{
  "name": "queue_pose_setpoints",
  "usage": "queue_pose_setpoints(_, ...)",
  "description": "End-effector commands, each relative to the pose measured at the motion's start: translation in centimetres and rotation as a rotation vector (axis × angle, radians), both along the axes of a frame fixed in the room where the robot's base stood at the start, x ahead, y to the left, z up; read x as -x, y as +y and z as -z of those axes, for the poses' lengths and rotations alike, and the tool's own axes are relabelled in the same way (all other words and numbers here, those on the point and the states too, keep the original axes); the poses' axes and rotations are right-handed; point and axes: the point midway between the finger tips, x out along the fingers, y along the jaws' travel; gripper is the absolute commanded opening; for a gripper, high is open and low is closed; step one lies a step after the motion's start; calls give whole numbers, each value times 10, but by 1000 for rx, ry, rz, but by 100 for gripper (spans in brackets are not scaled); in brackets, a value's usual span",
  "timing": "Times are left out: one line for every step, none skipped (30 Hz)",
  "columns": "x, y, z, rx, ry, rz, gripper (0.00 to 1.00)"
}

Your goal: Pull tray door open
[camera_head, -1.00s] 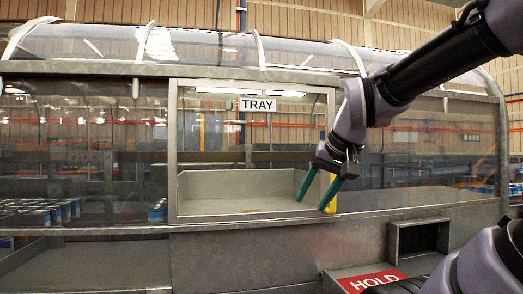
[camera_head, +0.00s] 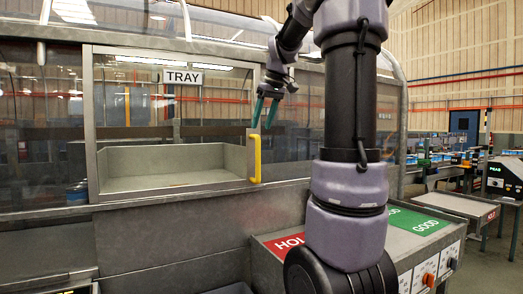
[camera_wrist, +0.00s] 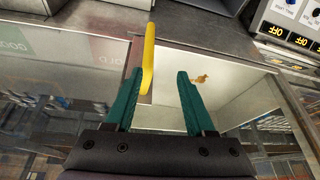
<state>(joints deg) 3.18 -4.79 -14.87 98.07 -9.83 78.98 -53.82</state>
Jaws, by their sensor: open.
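The tray door (camera_head: 89,140) is a clear panel in a metal frame, with a white TRAY label (camera_head: 183,77); it appears shut. Its yellow upright handle (camera_head: 256,158) is on the right edge of the frame. My gripper (camera_head: 261,126) has open green fingers pointing down, near the handle's top in the head view. In the wrist view my gripper (camera_wrist: 160,73) shows the handle (camera_wrist: 149,55) in the gap, close to the left finger and reaching past the tips. I cannot tell whether it touches. A pale tray space (camera_head: 168,160) shows behind the door.
A counter with a red HOLD area (camera_head: 289,243) and a green GOOD area (camera_head: 418,223) stands at right, partly hidden by my arm. A control panel with buttons (camera_head: 429,280) is on its front. Clear enclosure panels (camera_head: 40,140) continue left of the door.

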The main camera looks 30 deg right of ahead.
Motion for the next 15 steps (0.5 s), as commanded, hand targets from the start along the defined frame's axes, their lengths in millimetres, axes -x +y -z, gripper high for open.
queue_pose_setpoints(-9, -8, 0, 14, 8, -15, 55)
queue_pose_setpoints(-12, -11, -1, 22, 10, -25, 55)
queue_pose_setpoints(-15, -14, -1, 29, 13, -33, 55)
queue_pose_setpoints(-17, -15, -1, 32, 15, -39, 55)
queue_pose_setpoints(-18, -16, 0, 35, 16, -43, 55)
queue_pose_setpoints(-19, -16, 1, 36, 17, -45, 55)
queue_pose_setpoints(-20, -16, 3, 37, 17, -46, 55)
queue_pose_setpoints(-21, -16, 6, 36, 17, -47, 55)
queue_pose_setpoints(-23, -15, 11, 35, 18, -47, 55)
queue_pose_setpoints(-24, -15, 15, 36, 18, -48, 55)
queue_pose_setpoints(-26, -14, 20, 36, 19, -48, 55)
queue_pose_setpoints(-29, -13, 28, 35, 19, -47, 55)
queue_pose_setpoints(-31, -13, 33, 34, 20, -47, 55)
queue_pose_setpoints(-33, -12, 38, 35, 19, -46, 55)
queue_pose_setpoints(-36, -12, 46, 35, 19, -47, 55)
